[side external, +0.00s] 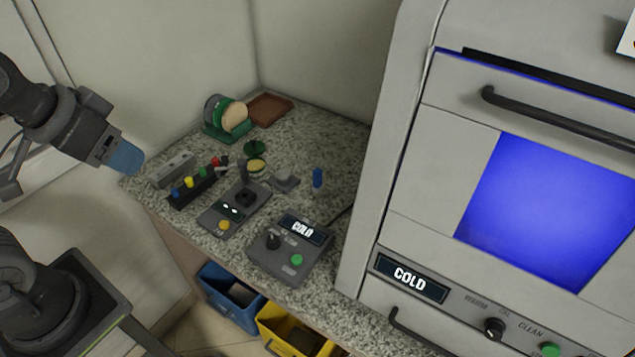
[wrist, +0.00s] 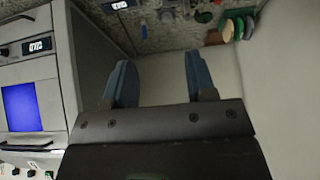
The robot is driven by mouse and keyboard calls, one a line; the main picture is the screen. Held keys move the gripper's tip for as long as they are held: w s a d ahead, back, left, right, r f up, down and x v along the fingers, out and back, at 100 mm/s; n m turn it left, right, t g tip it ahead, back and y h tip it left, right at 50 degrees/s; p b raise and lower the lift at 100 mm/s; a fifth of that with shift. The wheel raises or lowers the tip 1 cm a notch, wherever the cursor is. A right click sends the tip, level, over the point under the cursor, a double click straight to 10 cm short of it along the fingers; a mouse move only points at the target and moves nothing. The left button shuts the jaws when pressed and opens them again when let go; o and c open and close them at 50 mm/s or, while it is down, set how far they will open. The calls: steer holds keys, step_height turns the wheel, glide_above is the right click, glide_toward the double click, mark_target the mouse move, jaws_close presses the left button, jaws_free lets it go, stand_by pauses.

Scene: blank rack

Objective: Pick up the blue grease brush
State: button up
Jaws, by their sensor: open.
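The pieces are too small to tell which is the grease brush. My gripper (side external: 126,158) has blue fingers and is up at the left, away from the counter items. In the wrist view my gripper (wrist: 160,82) is open and empty.
A grey box marked COLD (side external: 290,250) and a grey control panel (side external: 235,208) lie on the counter's front. A green holder with discs (side external: 222,127) and a brown tray (side external: 270,109) stand behind. The large oven (side external: 400,190) walls off the right. Blue (side external: 228,300) and yellow (side external: 283,325) bins hang below.

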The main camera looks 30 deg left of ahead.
steer(key=w+d+r+n+g, duration=0.25)
steer(key=w+n, duration=0.25)
steer(key=w, duration=0.7)
steer(key=n+g, duration=0.3)
steer(key=n, duration=0.9)
glide_above(318, 170)
step_height(318, 170, down, 17)
steer(key=shift+n, duration=0.3)
step_height(318, 170, down, 14)
steer(key=shift+r, duration=0.15)
jaws_close()
steer(key=shift+r, duration=0.15)
